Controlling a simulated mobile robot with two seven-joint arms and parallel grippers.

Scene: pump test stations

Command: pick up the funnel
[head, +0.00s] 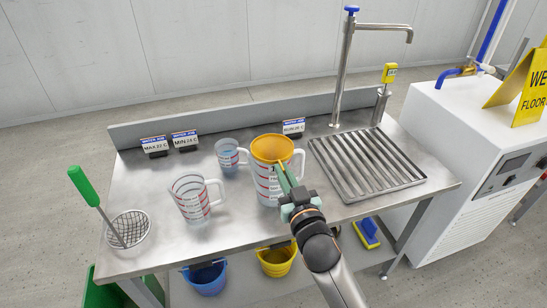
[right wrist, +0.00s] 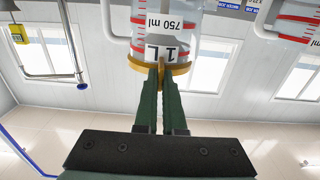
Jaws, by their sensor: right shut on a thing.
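The orange funnel (head: 273,148) sits in the mouth of a large clear measuring jug (head: 267,187) with red markings, on the steel bench. Its spout is hidden inside the jug. My right gripper (head: 283,170) reaches in from the front and is shut on the near edge of the funnel. In the right wrist view, which is upside down, the fingers (right wrist: 161,82) come together at the funnel's orange rim (right wrist: 178,69), by the jug's "1 L" label. I cannot tell if the funnel is raised off the jug. My left gripper is not in view.
A second jug (head: 196,199) and a small blue-marked jug (head: 228,154) stand to the left. A wire strainer with a green handle (head: 84,186) lies at the left end. A ridged drain tray (head: 366,163) and tall tap (head: 343,70) are right. Buckets (head: 277,262) sit below.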

